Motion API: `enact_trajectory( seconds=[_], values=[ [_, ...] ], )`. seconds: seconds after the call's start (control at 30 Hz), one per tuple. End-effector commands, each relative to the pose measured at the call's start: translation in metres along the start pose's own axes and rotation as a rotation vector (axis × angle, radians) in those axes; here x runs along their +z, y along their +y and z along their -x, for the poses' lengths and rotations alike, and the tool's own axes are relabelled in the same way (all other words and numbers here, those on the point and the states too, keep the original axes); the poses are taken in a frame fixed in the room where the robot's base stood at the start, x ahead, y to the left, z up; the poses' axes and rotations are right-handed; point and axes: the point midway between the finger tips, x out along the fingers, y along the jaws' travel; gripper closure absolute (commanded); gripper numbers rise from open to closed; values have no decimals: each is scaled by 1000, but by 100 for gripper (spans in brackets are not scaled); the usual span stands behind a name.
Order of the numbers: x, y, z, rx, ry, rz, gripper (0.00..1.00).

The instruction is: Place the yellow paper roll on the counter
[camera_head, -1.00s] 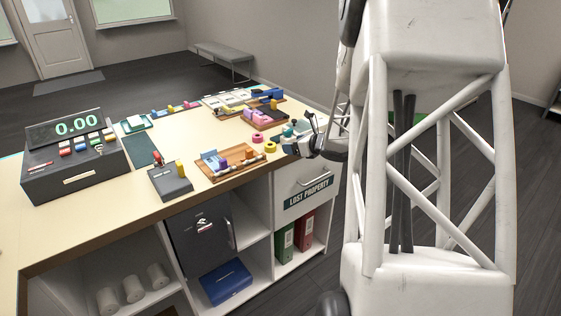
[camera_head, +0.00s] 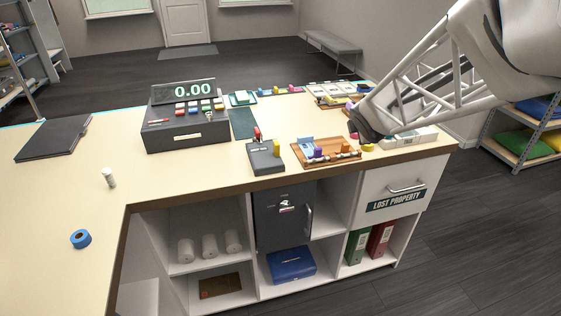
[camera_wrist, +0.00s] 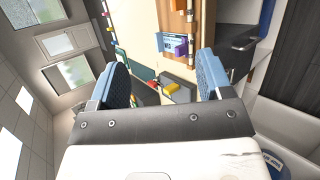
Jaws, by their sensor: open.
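My gripper (camera_wrist: 163,78) is open in the wrist view, with its two blue-padded fingers wide apart and nothing held between them. In the head view, the arm reaches over the right end of the cream counter (camera_head: 190,182) and the fingers cannot be made out. A small yellow ring-like roll (camera_head: 368,148) lies on the counter beside the arm's dark lower end. I cannot tell whether it is paper. Three pale, off-white rolls (camera_head: 209,246) stand on a shelf under the counter. No roll is clearly visible between the fingers.
A cash register (camera_head: 187,125), a card terminal (camera_head: 265,157) and a wooden tray (camera_head: 326,154) stand on the counter. A blue tape roll (camera_head: 81,238), a small white-stemmed item (camera_head: 108,177) and a dark folder (camera_head: 54,137) are on the left. The counter between them is mostly bare.

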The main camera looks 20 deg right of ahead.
Motion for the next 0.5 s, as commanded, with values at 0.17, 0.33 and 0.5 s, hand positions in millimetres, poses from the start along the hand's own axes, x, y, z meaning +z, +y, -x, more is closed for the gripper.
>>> enact_trajectory(
  seconds=[0.17,0.33,0.5],
  values=[
    [-38,-22,59,-123,-22,-364,28],
    [-74,-55,115,-264,-53,-706,28],
    [-109,-95,172,-427,-101,-1023,28]
  ],
)
